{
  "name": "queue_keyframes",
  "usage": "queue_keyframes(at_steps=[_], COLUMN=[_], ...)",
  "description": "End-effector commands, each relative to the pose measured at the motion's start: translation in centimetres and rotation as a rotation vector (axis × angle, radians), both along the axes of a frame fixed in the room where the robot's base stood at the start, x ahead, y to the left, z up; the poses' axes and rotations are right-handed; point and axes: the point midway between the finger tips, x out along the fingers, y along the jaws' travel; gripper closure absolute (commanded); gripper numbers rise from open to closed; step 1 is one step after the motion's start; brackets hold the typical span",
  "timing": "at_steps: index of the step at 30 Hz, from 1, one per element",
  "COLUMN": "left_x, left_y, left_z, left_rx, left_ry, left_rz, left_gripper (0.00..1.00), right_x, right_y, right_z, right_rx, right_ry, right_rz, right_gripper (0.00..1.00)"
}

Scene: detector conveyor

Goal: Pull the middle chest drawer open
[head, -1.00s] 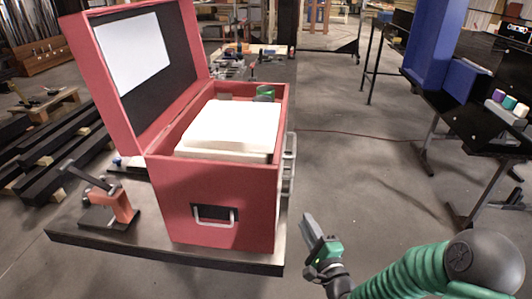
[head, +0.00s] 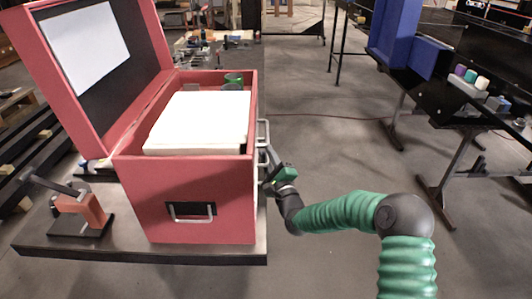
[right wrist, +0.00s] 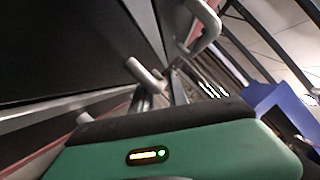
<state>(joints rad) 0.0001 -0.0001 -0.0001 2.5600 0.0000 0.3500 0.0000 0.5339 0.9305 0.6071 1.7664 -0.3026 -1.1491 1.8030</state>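The red chest (head: 190,195) stands on a dark table with its lid tilted up and open. Its drawer side faces right, almost edge-on, so the drawer fronts are mostly hidden. Silver handles stick out there, an upper one (head: 264,133) and one lower down by my gripper. My right gripper (head: 269,168) is at that side, close to the lower handle. The right wrist view shows a U-shaped handle (right wrist: 206,28) and a nearer handle bar (right wrist: 146,76) just beyond the gripper. Whether the fingers are around it or touching it I cannot tell. My left gripper is out of view.
A red clamp-like tool (head: 82,213) stands at the table's left. A white block (head: 200,120) and a green object (head: 233,80) sit in the chest. The floor right of the chest is clear up to a black table (head: 440,95) with blue panels.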

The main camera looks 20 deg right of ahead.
Motion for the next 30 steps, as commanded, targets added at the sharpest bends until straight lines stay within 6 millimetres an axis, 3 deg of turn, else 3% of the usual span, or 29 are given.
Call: queue_keyframes(at_steps=[10, 15, 30], left_x=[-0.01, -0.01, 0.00], left_y=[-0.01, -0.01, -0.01], left_z=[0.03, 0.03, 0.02], left_rx=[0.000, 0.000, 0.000], left_ry=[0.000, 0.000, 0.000], left_rz=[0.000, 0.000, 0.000], left_gripper=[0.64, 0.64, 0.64], right_x=[0.89, 0.88, 0.85], right_y=[0.08, 0.10, 0.24], right_z=[0.13, 0.13, 0.05], right_rx=[0.000, 0.000, -0.001], right_ry=[0.001, 0.001, 0.002], right_rz=[0.001, 0.001, 0.004], right_gripper=[0.80, 1.00, 1.00])
